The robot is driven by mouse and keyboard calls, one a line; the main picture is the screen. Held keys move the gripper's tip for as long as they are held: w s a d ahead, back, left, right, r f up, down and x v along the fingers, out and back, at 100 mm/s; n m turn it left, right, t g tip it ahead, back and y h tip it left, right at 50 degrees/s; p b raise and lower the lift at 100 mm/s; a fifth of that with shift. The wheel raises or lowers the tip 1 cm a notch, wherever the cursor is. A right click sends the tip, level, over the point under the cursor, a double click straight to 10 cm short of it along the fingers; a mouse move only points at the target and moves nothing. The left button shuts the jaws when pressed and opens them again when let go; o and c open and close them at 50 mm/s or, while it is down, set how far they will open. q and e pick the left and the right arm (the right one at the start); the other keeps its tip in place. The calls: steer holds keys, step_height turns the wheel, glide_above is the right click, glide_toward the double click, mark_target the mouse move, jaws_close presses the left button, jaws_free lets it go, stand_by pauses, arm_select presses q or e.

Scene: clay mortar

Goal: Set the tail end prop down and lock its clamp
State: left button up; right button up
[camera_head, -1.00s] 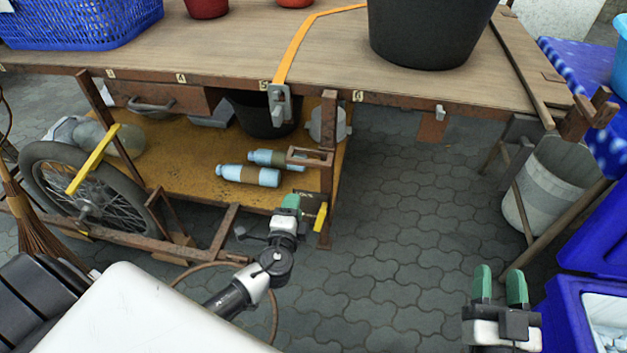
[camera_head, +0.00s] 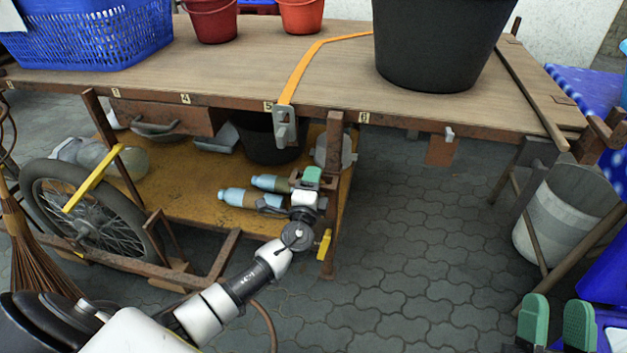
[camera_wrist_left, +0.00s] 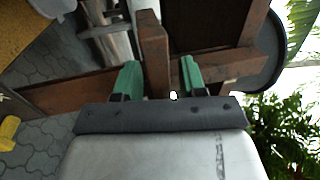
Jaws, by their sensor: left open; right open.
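A rusty upright post (camera_head: 333,145) stands under the right part of the cart's tabletop. A small rusty bracket sticks out from it, and I take this for the tail end prop; my left gripper (camera_head: 312,176) mostly hides it in the head view. In the left wrist view, the open green fingers stand either side of a brown bar (camera_wrist_left: 154,50), not closed on it. A yellow lever (camera_head: 324,244), perhaps the clamp's, is low on the post; a yellow piece (camera_wrist_left: 8,132) shows at the wrist view's left edge. My right gripper (camera_head: 556,322) is open and empty at lower right.
Blue bottles (camera_head: 238,198) lie on the lower shelf (camera_head: 180,195) close to my left gripper. A spoked wheel (camera_head: 92,205) stands at left. An orange strap (camera_head: 300,72) crosses the tabletop to a metal buckle. Paved floor (camera_head: 410,240) right of the post is clear.

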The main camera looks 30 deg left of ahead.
arm_select(q)
steer(key=shift+w, duration=0.2)
arm_select(e)
steer(key=shift+s+r, duration=0.1)
arm_select(q)
jaws_close()
steer(key=shift+f, duration=0.1)
